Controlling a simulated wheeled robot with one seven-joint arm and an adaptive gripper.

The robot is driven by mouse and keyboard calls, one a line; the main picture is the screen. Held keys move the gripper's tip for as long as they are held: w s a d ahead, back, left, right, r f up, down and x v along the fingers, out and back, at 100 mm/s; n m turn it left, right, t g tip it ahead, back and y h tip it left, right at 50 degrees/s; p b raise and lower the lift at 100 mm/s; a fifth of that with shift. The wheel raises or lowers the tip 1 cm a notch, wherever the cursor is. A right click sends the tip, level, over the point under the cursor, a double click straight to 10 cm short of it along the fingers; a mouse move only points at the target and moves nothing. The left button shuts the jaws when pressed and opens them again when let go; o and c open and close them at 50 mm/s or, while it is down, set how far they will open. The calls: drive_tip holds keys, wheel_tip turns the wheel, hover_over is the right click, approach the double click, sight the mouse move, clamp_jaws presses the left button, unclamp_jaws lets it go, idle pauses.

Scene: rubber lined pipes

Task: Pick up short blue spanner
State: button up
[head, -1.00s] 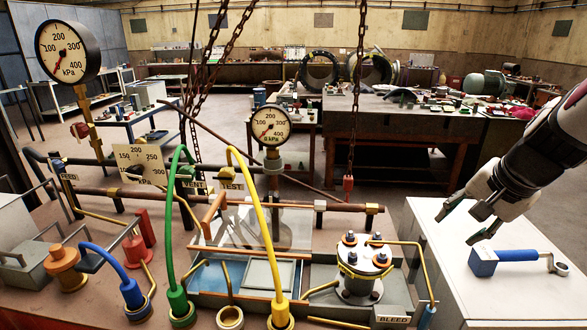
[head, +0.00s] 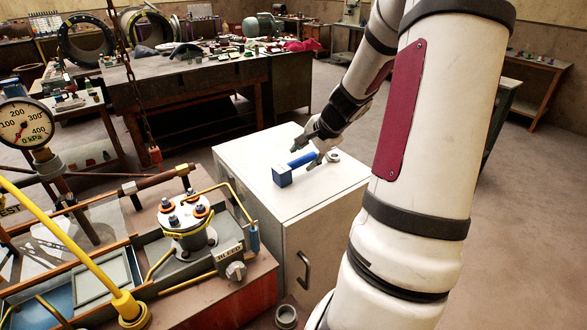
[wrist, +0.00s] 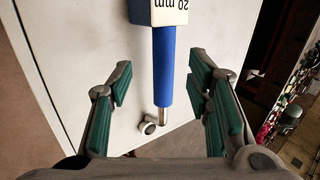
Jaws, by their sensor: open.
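The short blue spanner lies on the white cabinet top, with its blue handle (head: 301,159), a blue-and-white block at the near left end and a metal ring at the right end. In the wrist view the handle (wrist: 164,65) runs down the middle, from a block marked "20 mm" to the metal ring near the bottom. My gripper (head: 313,151) is over the spanner, its fingers close to the handle. In the wrist view my gripper (wrist: 162,62) is open, with green-padded fingers either side of the handle and clear gaps on both sides.
The white cabinet (head: 239,158) has bare top around the spanner. The pipe bench stands at left, with a flanged valve (head: 187,222), a "BLEED" fitting (head: 230,258) and a yellow hose (head: 70,246). A cluttered worktable (head: 190,75) stands behind. A chain hook (head: 155,154) hangs at left.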

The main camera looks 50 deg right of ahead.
sight(298, 162)
drive_tip(key=shift+w+x, duration=0.2)
drive_tip(key=shift+x, duration=3.05)
drive_tip(key=shift+a+r, duration=0.1)
clamp_jaws()
